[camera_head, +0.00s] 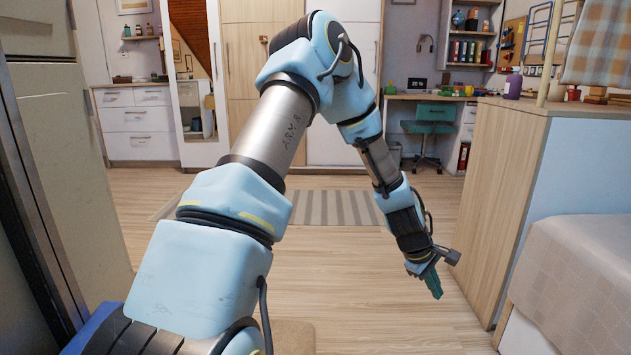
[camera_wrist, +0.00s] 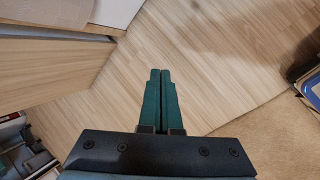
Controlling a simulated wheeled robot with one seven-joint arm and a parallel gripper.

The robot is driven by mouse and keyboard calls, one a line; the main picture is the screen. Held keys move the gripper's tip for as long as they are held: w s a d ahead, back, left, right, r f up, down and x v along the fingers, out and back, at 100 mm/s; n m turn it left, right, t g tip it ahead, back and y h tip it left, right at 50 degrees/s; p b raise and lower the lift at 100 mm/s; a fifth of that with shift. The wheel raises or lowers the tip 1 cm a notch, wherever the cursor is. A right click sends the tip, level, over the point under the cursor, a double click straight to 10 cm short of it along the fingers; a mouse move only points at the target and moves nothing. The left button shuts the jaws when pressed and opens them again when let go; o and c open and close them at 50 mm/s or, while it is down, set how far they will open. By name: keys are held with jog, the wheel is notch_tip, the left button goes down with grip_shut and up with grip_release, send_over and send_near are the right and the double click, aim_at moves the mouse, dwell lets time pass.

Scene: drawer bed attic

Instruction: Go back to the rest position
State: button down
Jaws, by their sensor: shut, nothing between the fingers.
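My gripper (camera_head: 433,282) is at the end of my outstretched arm, which reaches forward and then bends down to the right over the wooden floor. Its teal fingers point down, and nothing is between them. In the wrist view my gripper (camera_wrist: 160,75) is shut, with the two fingers side by side above the bare floor (camera_wrist: 205,75). No object is held.
A wooden cabinet (camera_head: 480,185) and a bed (camera_head: 580,270) stand on the right, near my gripper. A tall beige cabinet (camera_head: 65,130) is close on the left. A striped rug (camera_head: 335,207) lies farther back. A teal chair (camera_head: 428,125) stands at the rear desk. Floor between is clear.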

jog(key=a+r+m+t+y, duration=0.15)
jog(key=a+r, duration=0.25)
jog(key=a, duration=0.7)
jog(key=a+r+m+y, duration=0.25)
jog(key=a+r, duration=0.25)
jog(key=a, duration=0.5)
jog(key=s+a+r+m+y, duration=0.1)
jog(key=s+a+r+m, duration=0.2)
jog(key=a, duration=0.5)
jog(key=s+a+r+m, duration=0.1)
jog(key=s+a+r, duration=0.3)
jog(key=a, duration=0.5)
notch_tip(320, 180, up, 33)
jog(key=p, duration=3.4)
jog(key=shift+s+d, duration=0.25)
jog(key=shift+d, duration=0.1)
